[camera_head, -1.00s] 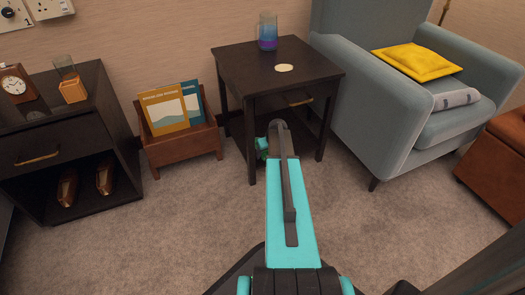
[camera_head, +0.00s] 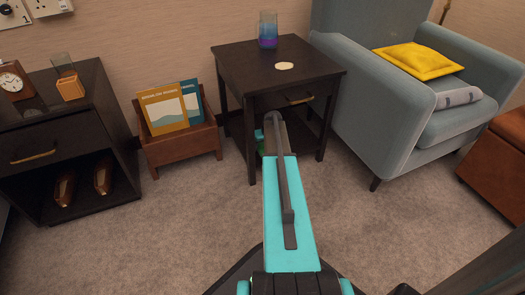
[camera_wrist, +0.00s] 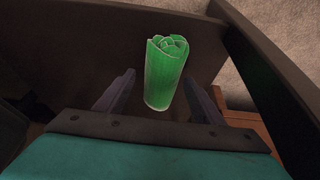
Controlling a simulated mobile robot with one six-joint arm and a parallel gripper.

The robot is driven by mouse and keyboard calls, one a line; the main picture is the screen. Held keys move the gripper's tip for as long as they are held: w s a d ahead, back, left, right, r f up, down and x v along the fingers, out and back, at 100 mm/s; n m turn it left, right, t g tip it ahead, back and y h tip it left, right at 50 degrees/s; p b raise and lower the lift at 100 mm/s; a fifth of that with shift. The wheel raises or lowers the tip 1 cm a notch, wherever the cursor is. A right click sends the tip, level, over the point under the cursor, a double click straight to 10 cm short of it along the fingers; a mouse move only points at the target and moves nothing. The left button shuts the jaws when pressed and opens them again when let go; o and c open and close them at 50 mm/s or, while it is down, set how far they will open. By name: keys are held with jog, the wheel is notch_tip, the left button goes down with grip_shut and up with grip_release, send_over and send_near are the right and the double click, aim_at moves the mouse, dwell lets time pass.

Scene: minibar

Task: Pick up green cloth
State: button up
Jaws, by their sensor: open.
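A rolled green cloth (camera_wrist: 166,74) shows in the wrist view, on a dark shelf surface. Its spiral end faces up in the picture. My gripper (camera_wrist: 164,82) is open, with one finger on each side of the cloth's lower part. In the head view my arm reaches to the front of the dark side table (camera_head: 236,68).
The side table's legs and drawer stand close around my arm. On its top are a blue-purple glass (camera_head: 268,30) and a pale disc (camera_head: 284,66). A magazine rack (camera_head: 183,150) stands left, a grey-blue armchair (camera_head: 372,105) right. The carpet in front is clear.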

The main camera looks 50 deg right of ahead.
jog(key=shift+w+d+f+b, duration=0.1)
jog(key=shift+w+f+b, duration=0.15)
jog(key=shift+f+b, duration=0.3)
jog(key=c, duration=1.1)
